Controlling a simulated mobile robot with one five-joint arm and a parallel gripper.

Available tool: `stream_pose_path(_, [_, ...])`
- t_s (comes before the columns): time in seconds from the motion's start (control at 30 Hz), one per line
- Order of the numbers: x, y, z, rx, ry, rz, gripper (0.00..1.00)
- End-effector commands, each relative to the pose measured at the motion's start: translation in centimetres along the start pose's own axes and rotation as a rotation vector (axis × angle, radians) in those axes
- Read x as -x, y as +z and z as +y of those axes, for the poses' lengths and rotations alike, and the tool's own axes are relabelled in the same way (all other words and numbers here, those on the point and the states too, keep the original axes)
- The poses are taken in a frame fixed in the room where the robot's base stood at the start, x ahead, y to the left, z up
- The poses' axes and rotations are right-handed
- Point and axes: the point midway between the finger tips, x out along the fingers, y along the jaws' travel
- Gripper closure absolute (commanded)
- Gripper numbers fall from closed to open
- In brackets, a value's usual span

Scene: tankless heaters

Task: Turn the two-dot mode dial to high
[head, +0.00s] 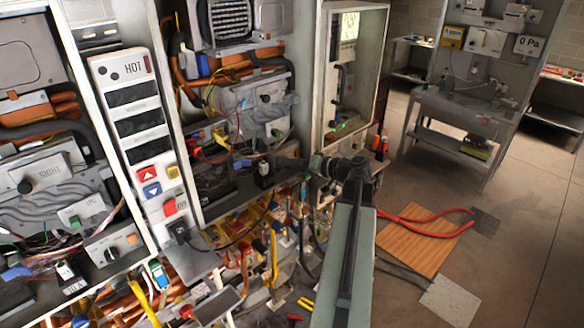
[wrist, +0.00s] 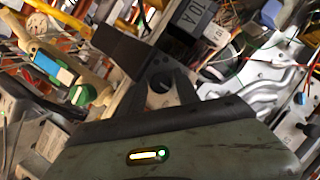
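A white box with a dark dial (head: 113,253) and a small orange mark stands at the lower left in the head view. A dark knob (head: 26,187) sits on the grey SIGHT box at the far left. The HOT panel (head: 132,68) carries two dark dots at its top; I cannot tell which dial bears two dots. I see nothing clearly held.
Open heater cabinets with loose wires and pipes crowd around my gripper. A third cabinet (head: 352,70) stands to its right. A grey workbench (head: 465,112) is at the back right.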

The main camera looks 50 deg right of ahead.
Motion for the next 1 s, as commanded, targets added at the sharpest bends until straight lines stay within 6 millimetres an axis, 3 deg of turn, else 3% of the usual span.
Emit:
stream_pose_path(0.1, [0.04, -0.02, -0.01, 0.000, 0.000, 0.000, 0.65])
stream_pose_path(0.23, [0.06, -0.02, 0.00, 0.000, 0.000, 0.000, 1.00])
stream_pose_path(0.67, [0.06, 0.10, 0.29, -0.074, -0.032, 0.000, 1.00])
stream_pose_path(1.0, [0.04, 0.23, 0.61, -0.318, -0.132, 0.001, 1.00])
